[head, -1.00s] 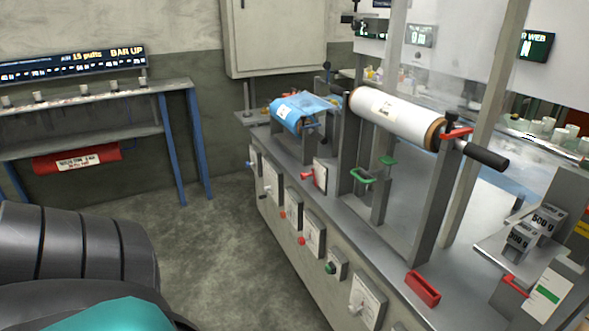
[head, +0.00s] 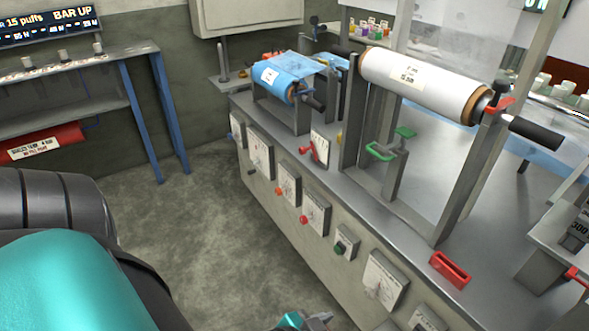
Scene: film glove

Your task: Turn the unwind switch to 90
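Several switches with white dial plates line the front of the grey bench. My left arm fills the lower left. A small teal and dark part of mine shows at the bottom edge, below the bench front; its fingers are not clear. My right gripper is not in view.
On the bench (head: 335,185) stand a white film roll (head: 425,88), a blue-wrapped roll (head: 283,75), a green handle (head: 381,151), a red-levered plate (head: 318,149) and a red block (head: 450,269). A shelf (head: 65,62) stands at left. The floor between is clear.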

